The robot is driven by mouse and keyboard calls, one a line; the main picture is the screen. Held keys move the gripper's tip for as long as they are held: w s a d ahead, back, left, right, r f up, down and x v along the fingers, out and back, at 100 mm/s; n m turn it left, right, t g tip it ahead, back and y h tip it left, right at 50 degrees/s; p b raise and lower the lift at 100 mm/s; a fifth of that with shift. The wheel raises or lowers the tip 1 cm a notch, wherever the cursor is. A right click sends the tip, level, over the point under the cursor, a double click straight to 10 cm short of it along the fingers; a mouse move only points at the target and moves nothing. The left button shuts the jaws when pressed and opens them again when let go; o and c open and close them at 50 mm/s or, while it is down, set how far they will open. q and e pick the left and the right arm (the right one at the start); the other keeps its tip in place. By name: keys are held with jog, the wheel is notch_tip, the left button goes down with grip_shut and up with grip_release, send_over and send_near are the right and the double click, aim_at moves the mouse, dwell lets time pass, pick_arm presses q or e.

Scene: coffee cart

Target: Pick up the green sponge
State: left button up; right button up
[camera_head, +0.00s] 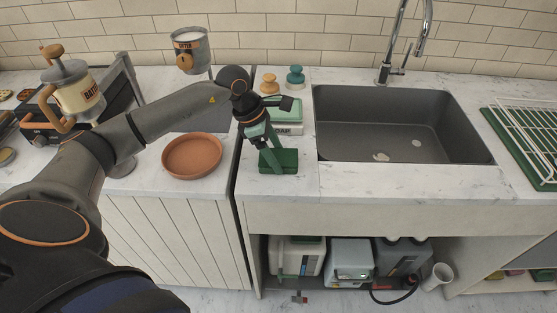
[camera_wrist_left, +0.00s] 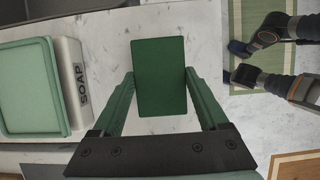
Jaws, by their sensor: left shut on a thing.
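The green sponge (camera_head: 287,160) is a dark green block on the white marble counter, left of the sink and in front of the soap box. My left gripper (camera_head: 273,162) comes down over it from above, with a finger on either side. In the left wrist view, the sponge (camera_wrist_left: 159,77) sits between the two green fingers, which are shut on it. Whether it is lifted off the counter cannot be told. My right gripper is not seen.
The grey sink (camera_head: 400,120) is to the right, and a terracotta dish (camera_head: 192,156) is to the left. The counter's front edge is near.

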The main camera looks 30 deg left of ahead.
pick_arm(q)
jog(key=shift+c, duration=0.7)
jog(key=shift+r, duration=0.1)
jog(key=shift+r+p, duration=0.2)
jog(key=shift+p, duration=0.2)
jog(key=shift+r, duration=0.3)
jog(key=s+r+b, duration=0.4)
jog(key=s+r, duration=0.8)
jog(key=s, duration=0.2)
jog(key=shift+d+r+b, duration=0.15)
jog(key=shift+d+b, duration=0.1)
jog(key=shift+b, duration=0.15)
